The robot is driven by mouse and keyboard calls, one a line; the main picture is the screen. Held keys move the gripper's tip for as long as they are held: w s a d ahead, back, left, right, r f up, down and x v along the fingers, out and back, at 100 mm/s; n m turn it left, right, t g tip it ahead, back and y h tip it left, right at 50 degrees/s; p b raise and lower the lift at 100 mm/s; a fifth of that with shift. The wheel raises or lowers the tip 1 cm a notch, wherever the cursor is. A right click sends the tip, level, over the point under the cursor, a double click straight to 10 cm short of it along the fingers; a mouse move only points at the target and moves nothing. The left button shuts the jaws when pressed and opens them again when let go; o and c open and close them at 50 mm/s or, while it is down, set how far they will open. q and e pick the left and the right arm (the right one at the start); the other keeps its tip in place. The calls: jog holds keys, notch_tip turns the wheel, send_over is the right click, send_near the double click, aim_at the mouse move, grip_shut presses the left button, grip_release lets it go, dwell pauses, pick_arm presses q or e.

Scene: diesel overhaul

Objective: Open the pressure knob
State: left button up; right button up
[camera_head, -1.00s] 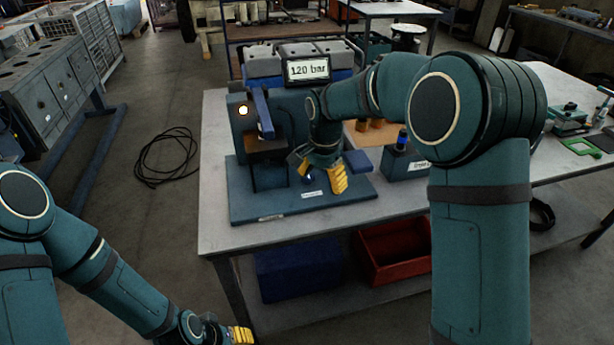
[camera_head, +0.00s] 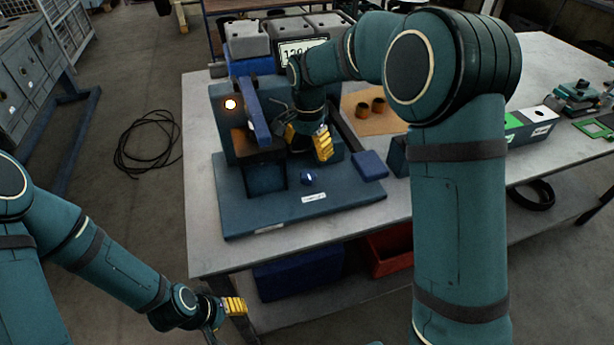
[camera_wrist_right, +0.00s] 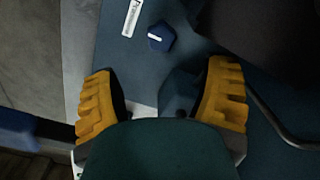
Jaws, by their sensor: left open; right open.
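The pressure knob (camera_head: 308,178) is a small dark blue knob with a white pointer line, low on the front of the blue test stand's base (camera_head: 240,218). It also shows in the right wrist view (camera_wrist_right: 161,37), beyond the fingers and beside a white label. My right gripper (camera_head: 308,143) is open and empty, above and behind the knob, not touching it. In the right wrist view its yellow fingers (camera_wrist_right: 162,98) stand wide apart. My left gripper (camera_head: 228,308) hangs at lower left, away from the table, with nothing visible in it.
A display (camera_head: 296,50) is partly hidden by my right arm. A blue block (camera_head: 369,165) lies right of the knob. A red bin (camera_head: 392,250) sits below the table.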

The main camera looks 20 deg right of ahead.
aim_at(308, 175)
notch_tip(308, 175, down, 11)
jog(key=shift+r+b, duration=0.1)
jog(key=shift+b, duration=0.8)
jog(key=c, duration=1.2)
